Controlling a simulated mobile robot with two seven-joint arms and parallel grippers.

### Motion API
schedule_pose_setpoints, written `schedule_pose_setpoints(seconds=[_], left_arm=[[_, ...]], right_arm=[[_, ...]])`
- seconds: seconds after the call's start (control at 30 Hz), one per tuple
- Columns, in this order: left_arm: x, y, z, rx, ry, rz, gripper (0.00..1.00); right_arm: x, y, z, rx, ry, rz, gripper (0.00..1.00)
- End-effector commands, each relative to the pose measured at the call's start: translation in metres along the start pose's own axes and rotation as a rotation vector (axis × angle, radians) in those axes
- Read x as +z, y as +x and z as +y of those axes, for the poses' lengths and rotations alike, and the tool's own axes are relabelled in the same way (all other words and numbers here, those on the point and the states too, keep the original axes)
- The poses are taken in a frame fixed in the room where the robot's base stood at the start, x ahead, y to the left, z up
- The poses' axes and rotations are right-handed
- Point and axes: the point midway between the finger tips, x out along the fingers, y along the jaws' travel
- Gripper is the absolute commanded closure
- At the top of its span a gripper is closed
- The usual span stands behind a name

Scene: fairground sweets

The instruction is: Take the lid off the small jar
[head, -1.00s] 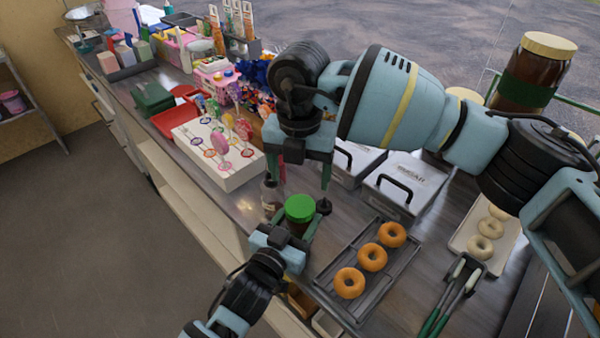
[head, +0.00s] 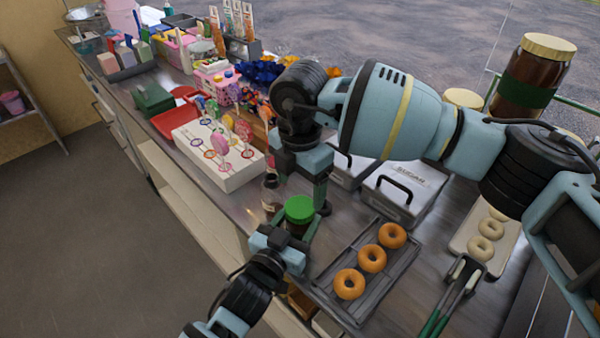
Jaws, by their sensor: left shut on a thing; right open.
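The small jar (head: 297,230) stands at the counter's front edge, with its green lid (head: 299,208) on top. My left gripper (head: 294,234) is shut around the jar's body from the front and partly hides it. My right gripper (head: 301,188) points down from above, just behind and over the lid. It is open, with one finger to the left and one to the right. The lid's green top shows fully below it. I cannot tell whether a right fingertip touches the lid.
A dark bottle (head: 271,194) stands close left of the jar. A tray (head: 392,268) with doughnuts lies to the right. Sugar boxes (head: 408,190) stand behind. The white lollipop stand (head: 222,178) is at the left. Tongs (head: 450,296) lie at the lower right.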

Motion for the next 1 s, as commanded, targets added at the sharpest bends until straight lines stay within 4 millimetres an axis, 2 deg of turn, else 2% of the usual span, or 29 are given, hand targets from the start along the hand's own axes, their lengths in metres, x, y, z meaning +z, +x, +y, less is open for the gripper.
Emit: schedule_pose_setpoints(seconds=[0.2,0.33,0.5,0.77,1.0], left_arm=[[0.001,0.000,0.000,0.000,0.000,-0.001,1.00],[0.001,0.000,0.000,0.000,0.000,-0.001,1.00],[0.001,0.000,0.000,0.000,0.000,-0.001,1.00],[0.001,0.000,0.000,0.000,0.000,-0.001,1.00],[0.001,0.000,0.000,0.000,0.000,-0.001,1.00]], right_arm=[[0.000,0.033,-0.001,-0.003,0.000,0.001,0.25],[0.000,0.045,0.000,-0.001,0.000,0.002,0.25],[0.000,0.053,0.000,-0.001,-0.001,0.000,0.25],[0.000,0.054,0.000,0.000,-0.001,0.000,0.25],[0.000,0.053,0.000,0.000,-0.001,0.000,0.56]])
